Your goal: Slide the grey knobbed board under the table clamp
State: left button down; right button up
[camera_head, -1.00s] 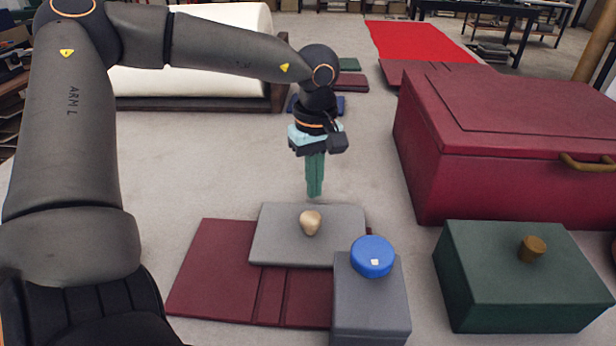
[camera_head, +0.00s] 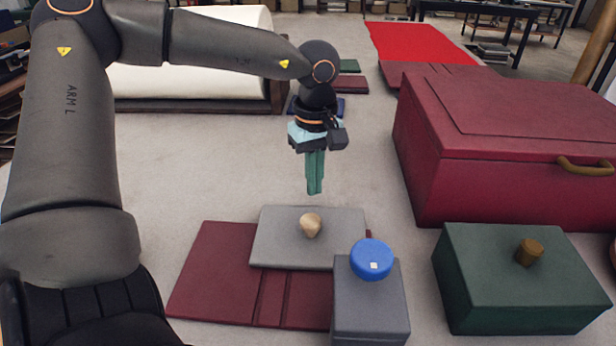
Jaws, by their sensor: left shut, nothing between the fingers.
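The grey knobbed board (camera_head: 283,246) lies partly on a flat maroon board (camera_head: 213,272), with a pale wooden knob (camera_head: 311,225) on its top. A grey block with a round blue top (camera_head: 372,260), which looks like the table clamp, stands at the board's near right corner and hides part of it. I cannot tell whether the board reaches under the clamp. My left gripper (camera_head: 315,190) points down above and beyond the board's far edge, its green fingers shut and empty, apart from the knob. My right gripper is not in view.
A green box with a brown knob (camera_head: 520,290) stands at the right. Behind it is a large maroon chest (camera_head: 520,150) with a brass handle. A big white roll (camera_head: 190,60) lies at the back left. The pale surface left of the boards is clear.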

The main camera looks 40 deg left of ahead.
aim_at(311, 218)
pick_arm(q)
jog(key=shift+s+d, duration=0.1)
jog(key=shift+s+d+f+b, duration=0.1)
jog(key=shift+s+d+b, duration=0.75)
jog(key=shift+s, duration=0.25)
jog(key=shift+d, duration=0.15)
jog(key=shift+s+d+b, duration=0.45)
jog(key=shift+s+d, duration=0.15)
jog(key=shift+s, duration=0.2)
jog(key=shift+s, duration=0.1)
jog(key=shift+s+d+f, duration=0.1)
jog(key=shift+d, duration=0.05)
jog(key=shift+s+d, duration=0.15)
jog(key=shift+s, duration=0.1)
jog(key=shift+s+d+b, duration=0.85)
jog(key=shift+s+d, duration=0.1)
jog(key=shift+s, duration=0.1)
